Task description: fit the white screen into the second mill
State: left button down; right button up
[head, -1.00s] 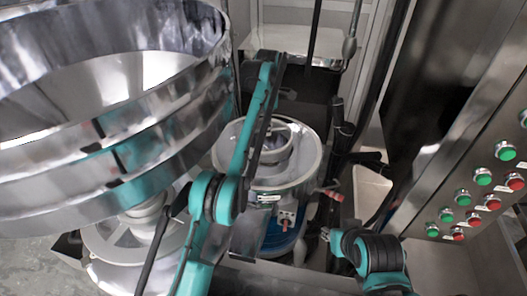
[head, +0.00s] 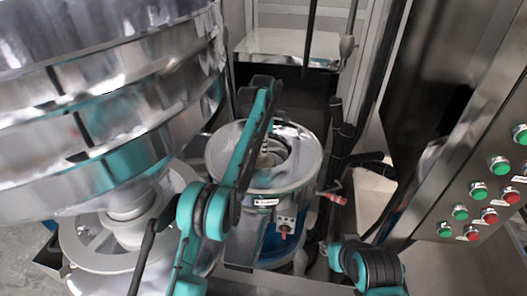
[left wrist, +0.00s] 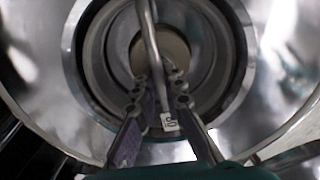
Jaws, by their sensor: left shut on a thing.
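The second mill (head: 295,181) is the round steel machine in the middle of the head view, its top open. My left gripper is over this mill in the head view, largely hidden by my teal arm. In the left wrist view my left gripper (left wrist: 164,115) is shut on a thin metal bar (left wrist: 153,50) with a small white tag. The bar looks like the handle of the white screen. Round steel walls and rings surround it there. I cannot tell how deep the screen sits or whether it touches the mill. My right gripper is not seen; only part of that arm shows.
A steel-topped stand (head: 290,45) is behind the mill. A panel of green and red buttons (head: 480,190) is at the right. A red-handled lever (head: 333,198) juts from the mill's right side.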

pick_arm(q)
jog(key=shift+s+f, duration=0.1)
jog(key=shift+f, duration=0.25)
jog(key=c, duration=1.6)
grip_release()
jog(key=shift+s, duration=0.1)
jog(key=shift+f, duration=0.2)
jog(key=shift+w+r, duration=0.2)
jog(key=shift+r, duration=0.4)
notch_tip(320, 180, up, 7)
jog(key=p, duration=0.4)
jog(key=shift+r+p, duration=0.1)
jog(key=shift+p, duration=0.2)
